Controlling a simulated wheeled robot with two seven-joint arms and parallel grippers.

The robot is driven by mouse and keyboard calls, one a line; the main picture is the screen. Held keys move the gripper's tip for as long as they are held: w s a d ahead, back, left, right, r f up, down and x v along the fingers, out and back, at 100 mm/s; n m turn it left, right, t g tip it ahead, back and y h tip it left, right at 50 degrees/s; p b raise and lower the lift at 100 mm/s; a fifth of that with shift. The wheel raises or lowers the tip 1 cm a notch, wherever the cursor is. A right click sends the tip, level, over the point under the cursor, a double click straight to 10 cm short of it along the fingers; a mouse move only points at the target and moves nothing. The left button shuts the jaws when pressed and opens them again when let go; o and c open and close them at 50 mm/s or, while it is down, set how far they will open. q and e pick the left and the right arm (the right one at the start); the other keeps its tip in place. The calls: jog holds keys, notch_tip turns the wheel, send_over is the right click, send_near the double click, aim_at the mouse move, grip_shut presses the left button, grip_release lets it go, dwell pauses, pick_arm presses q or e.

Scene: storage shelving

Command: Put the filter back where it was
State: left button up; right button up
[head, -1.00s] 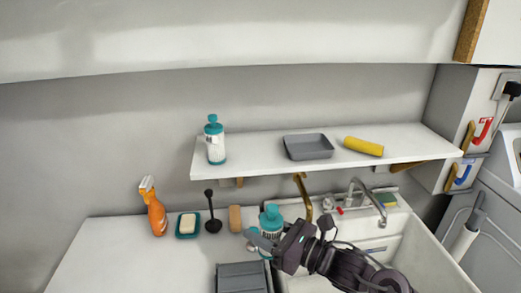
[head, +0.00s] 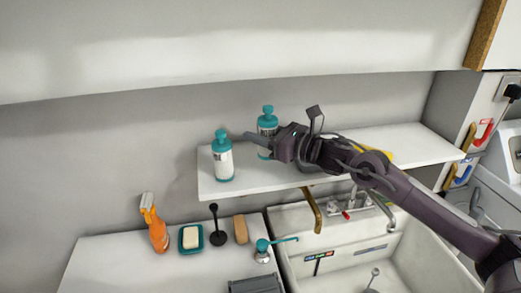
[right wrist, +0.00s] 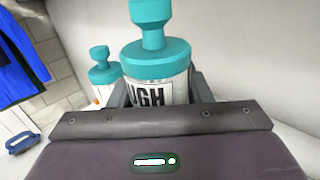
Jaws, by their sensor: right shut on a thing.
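A white bottle with a teal cap and a dark-lettered label (head: 267,121) is in my right gripper (head: 262,142) at the shelf. In the right wrist view the bottle (right wrist: 155,62) stands upright between the fingers. I cannot tell whether its base touches the shelf. A similar teal-capped bottle (head: 222,163) stands upright on the shelf to its left; it also shows in the right wrist view (right wrist: 105,72). No label says which thing is the filter. My left gripper is out of view.
The white wall shelf (head: 235,186) is partly covered by my right arm, which hides the grey tray and most of the yellow roll (head: 378,153). Below are an orange spray bottle (head: 157,236), a soap dish (head: 191,248), a pump (head: 262,256) and the sink (head: 290,217).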

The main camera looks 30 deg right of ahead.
aim_at(260, 150)
jog(key=shift+f, duration=0.45)
jog(key=f, duration=0.1)
jog(key=f+p, duration=0.1)
jog(key=f, duration=0.1)
jog(key=shift+w+a+f, duration=0.1)
jog(key=shift+w+f, duration=0.05)
jog(key=shift+w, duration=0.05)
jog(key=shift+f, duration=0.4)
jog(key=shift+f, duration=0.15)
jog(key=o, duration=1.2)
jog(key=shift+c, duration=0.2)
